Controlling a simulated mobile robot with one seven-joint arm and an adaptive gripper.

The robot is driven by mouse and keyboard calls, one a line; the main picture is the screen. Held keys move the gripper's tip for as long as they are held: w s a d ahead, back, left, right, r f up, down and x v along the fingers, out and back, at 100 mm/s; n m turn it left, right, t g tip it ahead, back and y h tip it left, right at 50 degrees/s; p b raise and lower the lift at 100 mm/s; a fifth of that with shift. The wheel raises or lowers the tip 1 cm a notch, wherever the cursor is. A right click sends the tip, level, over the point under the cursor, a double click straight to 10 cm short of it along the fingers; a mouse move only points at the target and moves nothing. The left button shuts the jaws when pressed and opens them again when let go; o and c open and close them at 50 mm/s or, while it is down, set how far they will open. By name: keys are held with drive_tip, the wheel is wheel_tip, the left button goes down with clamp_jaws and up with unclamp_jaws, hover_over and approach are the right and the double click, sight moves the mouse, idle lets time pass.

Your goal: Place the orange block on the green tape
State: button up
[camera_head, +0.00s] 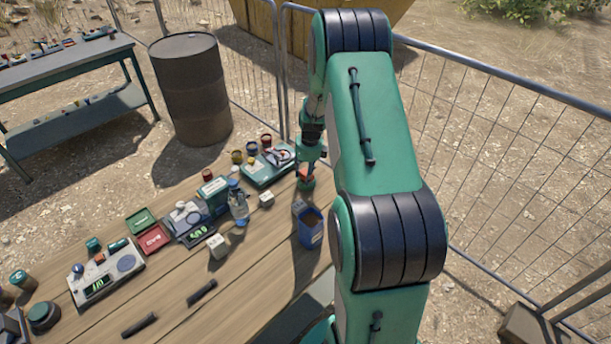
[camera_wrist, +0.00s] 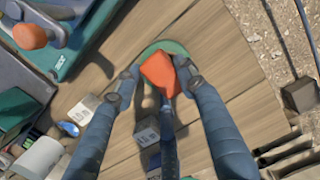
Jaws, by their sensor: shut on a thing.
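The orange block (camera_wrist: 160,74) is between the fingers of my gripper (camera_wrist: 161,78), which is shut on it, and it looks tilted. The green tape (camera_wrist: 180,46) lies on the wooden table behind the block in the wrist view, and the block and fingers hide part of it. In the head view, my gripper (camera_head: 307,166) points down, with the orange block (camera_head: 305,174) over the green tape (camera_head: 308,184). I cannot tell whether the block touches the tape.
A blue open container (camera_head: 311,228) stands on the table (camera_head: 262,262) near the tape. A white block (camera_head: 266,199), a bottle (camera_head: 238,207) and a green case (camera_head: 262,173) are to the left. A wire fence (camera_head: 500,140) runs behind the table.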

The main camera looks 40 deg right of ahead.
drive_tip(key=shift+f, duration=0.2)
drive_tip(key=o, duration=1.2)
drive_tip(key=shift+c, duration=0.2)
wheel_tip(320, 180, up, 12)
drive_tip(key=s+p, duration=0.1)
drive_tip(key=shift+s+p, duration=0.2)
drive_tip(key=shift+p, duration=0.1)
